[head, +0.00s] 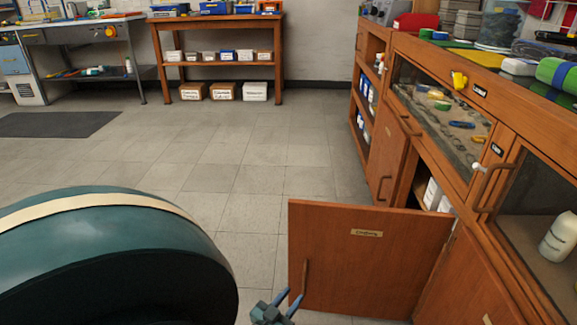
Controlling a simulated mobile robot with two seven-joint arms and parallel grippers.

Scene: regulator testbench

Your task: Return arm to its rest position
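My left gripper (292,297) shows at the bottom edge of the head view, below the open cabinet door (365,255). Its two blue fingers stand apart, and I see nothing between them. The fingertips overlap the lower left part of the door near its vertical handle (305,277); I cannot tell whether they touch it. The large teal rounded link of my own arm fills the lower left and hides the floor there. My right gripper is not in view.
The wooden cabinet (430,135) runs along the right, its low door swung out over the floor. White containers (432,193) stand inside. A wooden shelf table (217,55) and a workbench (75,35) stand at the back. The tiled floor (225,165) between is clear.

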